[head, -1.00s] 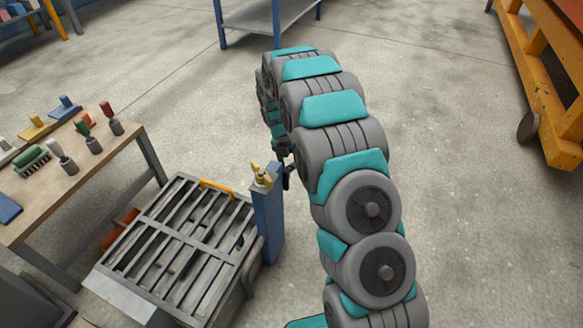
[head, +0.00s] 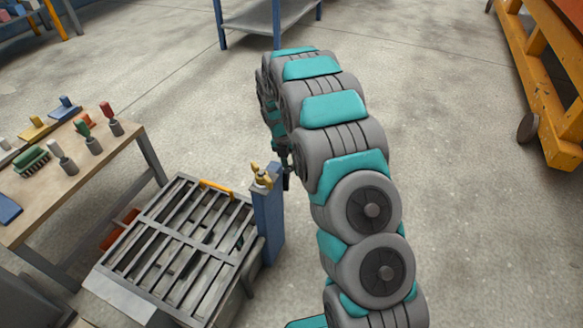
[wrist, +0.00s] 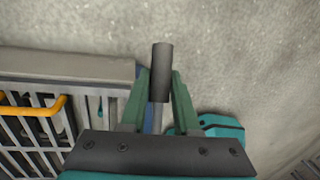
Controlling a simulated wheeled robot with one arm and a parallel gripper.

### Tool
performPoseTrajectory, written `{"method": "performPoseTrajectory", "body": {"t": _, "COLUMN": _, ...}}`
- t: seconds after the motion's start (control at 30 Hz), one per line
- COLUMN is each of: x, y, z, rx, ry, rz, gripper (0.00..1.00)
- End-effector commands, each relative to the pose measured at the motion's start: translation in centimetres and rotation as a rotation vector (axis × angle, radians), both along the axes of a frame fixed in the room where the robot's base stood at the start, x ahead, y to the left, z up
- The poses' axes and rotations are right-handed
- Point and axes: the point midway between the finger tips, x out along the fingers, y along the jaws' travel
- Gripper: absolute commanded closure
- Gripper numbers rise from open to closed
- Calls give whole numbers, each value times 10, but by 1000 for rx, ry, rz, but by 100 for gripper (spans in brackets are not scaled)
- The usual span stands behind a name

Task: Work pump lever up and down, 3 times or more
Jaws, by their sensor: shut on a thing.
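The pump lever ends in a dark grey round grip (wrist: 163,68), seen in the wrist view between the two green fingers of my gripper (wrist: 160,95). The fingers are shut on it, and its end sticks out past the fingertips. In the head view the dark grip (head: 286,180) shows just right of a blue post (head: 268,228). My gripper there is small and partly hidden by my arm. A yellow valve-like fitting (head: 261,177) tops the post. The lever's pivot is hidden.
A slatted metal grate (head: 176,246) with an orange handle (head: 216,189) stands left of the post. A workbench (head: 60,190) with several tools stands further left. An orange cart (head: 555,90) is at the right. The floor behind the post is open.

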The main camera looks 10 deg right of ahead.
Motion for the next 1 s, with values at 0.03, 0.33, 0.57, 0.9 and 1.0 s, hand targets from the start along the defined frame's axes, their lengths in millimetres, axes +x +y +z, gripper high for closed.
{"method": "performPoseTrajectory", "body": {"t": 0.03, "x": 0, "y": 0, "z": 0, "rx": 1, "ry": -1, "rz": 0, "gripper": 100}}
{"method": "performPoseTrajectory", "body": {"t": 0.33, "x": 0, "y": 0, "z": 0, "rx": 0, "ry": 0, "rz": 0, "gripper": 100}}
{"method": "performPoseTrajectory", "body": {"t": 0.57, "x": 0, "y": 0, "z": 0, "rx": 0, "ry": -1, "rz": 0, "gripper": 100}}
{"method": "performPoseTrajectory", "body": {"t": 0.9, "x": 0, "y": 0, "z": 1, "rx": -4, "ry": -6, "rz": 0, "gripper": 100}}
{"method": "performPoseTrajectory", "body": {"t": 1.0, "x": 1, "y": 0, "z": 3, "rx": -15, "ry": -23, "rz": 1, "gripper": 100}}
